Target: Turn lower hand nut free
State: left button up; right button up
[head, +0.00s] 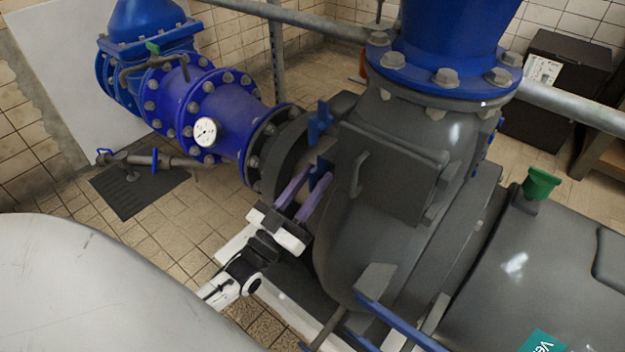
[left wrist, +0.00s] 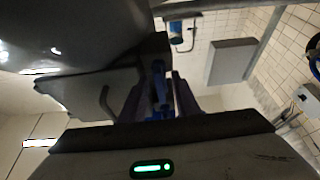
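The lower hand nut (head: 320,174) is a blue winged nut on the side of the dark grey pump housing. The upper hand nut (head: 319,122), also blue, stands above it near the cover. My left gripper (head: 313,178) reaches up from below with its two purple fingers apart, its tips at the lower hand nut. In the left wrist view, blue nut parts (left wrist: 158,88) show between the spread fingers (left wrist: 160,95). The fingers partly hide the lower nut, and I cannot tell whether they touch it. My right gripper is not in view.
The grey cover with a curved handle (head: 357,175) is just right of the nuts. A blue pipe with a white gauge (head: 205,132) runs at the left. A large pale rounded body (head: 90,290) fills the lower left. Tiled floor lies between.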

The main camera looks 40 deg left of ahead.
pick_arm(q)
jog(key=v, duration=1)
jog(key=shift+s, duration=0.2)
dwell(0.4)
